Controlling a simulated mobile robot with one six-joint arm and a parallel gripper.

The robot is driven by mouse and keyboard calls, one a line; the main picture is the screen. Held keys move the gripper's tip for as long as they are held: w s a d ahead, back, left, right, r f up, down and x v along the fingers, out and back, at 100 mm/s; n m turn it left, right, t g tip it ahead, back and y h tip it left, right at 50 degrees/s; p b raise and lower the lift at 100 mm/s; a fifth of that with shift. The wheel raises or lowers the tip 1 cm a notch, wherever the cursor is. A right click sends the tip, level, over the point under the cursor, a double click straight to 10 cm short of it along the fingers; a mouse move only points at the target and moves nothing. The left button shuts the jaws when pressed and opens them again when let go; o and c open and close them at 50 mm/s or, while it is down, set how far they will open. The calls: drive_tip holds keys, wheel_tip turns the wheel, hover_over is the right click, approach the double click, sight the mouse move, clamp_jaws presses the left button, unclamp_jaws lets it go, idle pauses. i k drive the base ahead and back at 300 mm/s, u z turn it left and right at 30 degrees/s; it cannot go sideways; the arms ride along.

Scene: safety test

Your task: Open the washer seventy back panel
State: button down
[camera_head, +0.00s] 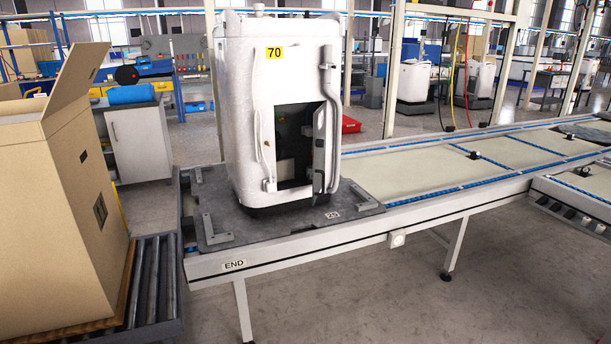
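The white washer (237,110) with the yellow label 70 (274,53) stands upright on a dark pallet plate (250,226) at the end of the conveyor. The face toward me has a dark rectangular opening (290,140) low in its middle. A grey panel (319,150) stands swung out at the right edge of this opening. A white hose (328,75) runs down the right side above the panel. The inside of the opening is mostly dark. My gripper is not in view.
A large open cardboard box (58,210) stands on a roller track (156,285) at the left. The conveyor (430,167) runs right, its belt mostly clear. The floor (400,290) in front is clear apart from the conveyor legs. A grey cabinet (140,140) stands behind.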

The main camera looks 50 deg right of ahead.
sight(320, 116)
drive_tip(key=z, duration=0.05)
drive_tip(key=i, duration=1)
drive_tip(key=u, duration=0.05)
